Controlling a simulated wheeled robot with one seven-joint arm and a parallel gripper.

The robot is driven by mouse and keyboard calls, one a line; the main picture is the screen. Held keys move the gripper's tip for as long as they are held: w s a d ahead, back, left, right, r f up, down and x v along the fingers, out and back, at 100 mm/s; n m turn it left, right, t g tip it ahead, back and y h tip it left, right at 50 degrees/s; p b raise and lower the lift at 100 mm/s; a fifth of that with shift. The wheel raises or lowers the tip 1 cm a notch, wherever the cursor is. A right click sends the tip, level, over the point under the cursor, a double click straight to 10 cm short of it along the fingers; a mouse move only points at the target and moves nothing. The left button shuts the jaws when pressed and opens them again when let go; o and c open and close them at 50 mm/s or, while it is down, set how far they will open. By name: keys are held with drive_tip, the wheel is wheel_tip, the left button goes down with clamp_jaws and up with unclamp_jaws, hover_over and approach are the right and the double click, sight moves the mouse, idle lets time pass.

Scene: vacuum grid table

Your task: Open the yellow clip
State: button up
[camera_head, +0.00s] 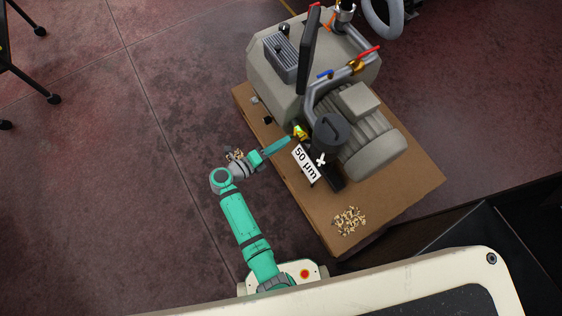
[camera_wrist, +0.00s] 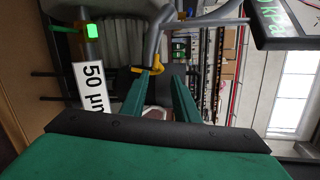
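The yellow clip (camera_head: 300,132) is a small bright piece on the pump pipework, just beyond the tip of my gripper (camera_head: 287,142) in the head view. In the wrist view the yellow clip (camera_wrist: 148,70) shows at the tip of the left finger, partly hidden by it. I cannot tell whether finger and clip touch. In the wrist view my gripper (camera_wrist: 164,78) has two teal fingers apart with a gap between them and nothing held. A dark cylinder (camera_head: 329,133) stands right of the clip, beside the white "50 µm" label (camera_head: 306,165).
A grey pump (camera_head: 372,135) with pipes and red and blue handles stands on a brown board (camera_head: 400,195). A pile of light pieces (camera_head: 349,220) lies on the board.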

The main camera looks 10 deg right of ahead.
drive_tip(key=s+a+r+n+t+y, duration=0.2)
drive_tip(key=s+r+n+t, duration=0.8)
drive_tip(key=s+r+n, duration=0.2)
drive_tip(key=s+r, duration=0.1)
drive_tip(key=s, duration=0.1)
drive_tip(key=shift+s+r+n+y, duration=0.2)
drive_tip(key=shift+s+n+y, duration=0.1)
drive_tip(key=shift+s+n, duration=0.1)
drive_tip(key=shift+c, duration=0.7)
